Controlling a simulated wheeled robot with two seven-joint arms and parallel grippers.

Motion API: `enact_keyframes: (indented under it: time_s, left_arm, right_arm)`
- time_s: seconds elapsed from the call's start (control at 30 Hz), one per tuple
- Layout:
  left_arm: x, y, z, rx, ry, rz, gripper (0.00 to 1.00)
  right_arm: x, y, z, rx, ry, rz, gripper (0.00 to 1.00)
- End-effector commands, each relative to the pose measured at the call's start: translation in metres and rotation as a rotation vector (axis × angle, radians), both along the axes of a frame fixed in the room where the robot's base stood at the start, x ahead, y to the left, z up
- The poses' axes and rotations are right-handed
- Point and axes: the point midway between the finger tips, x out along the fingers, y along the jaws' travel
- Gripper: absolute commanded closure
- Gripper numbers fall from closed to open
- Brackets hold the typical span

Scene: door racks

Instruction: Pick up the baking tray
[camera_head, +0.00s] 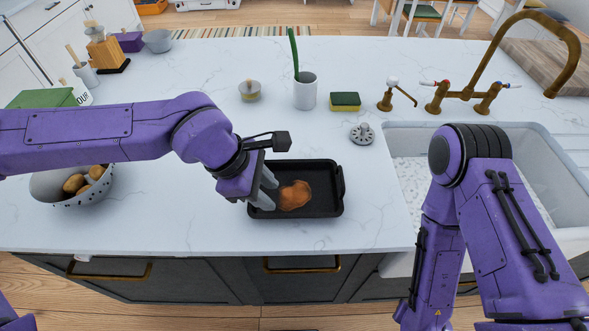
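The baking tray (325,208) is black and rectangular and lies flat on the white counter, with a brown-orange piece of food (295,195) in it. A handle shows at its right end. My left gripper (266,191) is at the tray's left end, over the rim, with its two grey fingers apart. The gripper hides the tray's left end and handle, so I cannot tell whether the fingers touch it. My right arm hangs down in front of the sink, and its gripper is out of the picture.
A sink (408,140) with a brass faucet (578,50) is on the right. A white cup (305,92), a sponge (345,101) and a small grey disc (362,134) stand behind the tray. A colander of potatoes (62,189) is at the left. The counter right of the tray is clear.

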Motion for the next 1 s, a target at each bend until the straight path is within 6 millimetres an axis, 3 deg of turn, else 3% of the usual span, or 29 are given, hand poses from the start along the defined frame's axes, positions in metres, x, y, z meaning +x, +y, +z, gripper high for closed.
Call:
enact_keyframes:
  time_s: [0.07,0.67,0.93,1.0]
  left_arm:
    - [-0.001,-0.004,0.000,-0.009,0.005,-0.010,0.63]
    - [0.005,-0.040,-0.088,-0.009,0.010,-0.013,0.63]
    - [0.007,-0.042,-0.094,-0.011,0.006,-0.009,0.63]
    - [0.006,-0.042,-0.094,-0.011,0.006,-0.009,0.86]
  right_arm:
    - [0.000,0.000,0.001,0.000,0.001,0.000,0.57]
    - [0.000,0.000,0.016,0.000,0.001,0.000,0.57]
    - [0.000,0.000,0.016,0.000,0.001,0.000,0.57]
    - [-0.001,0.000,0.016,0.000,0.001,0.000,0.57]
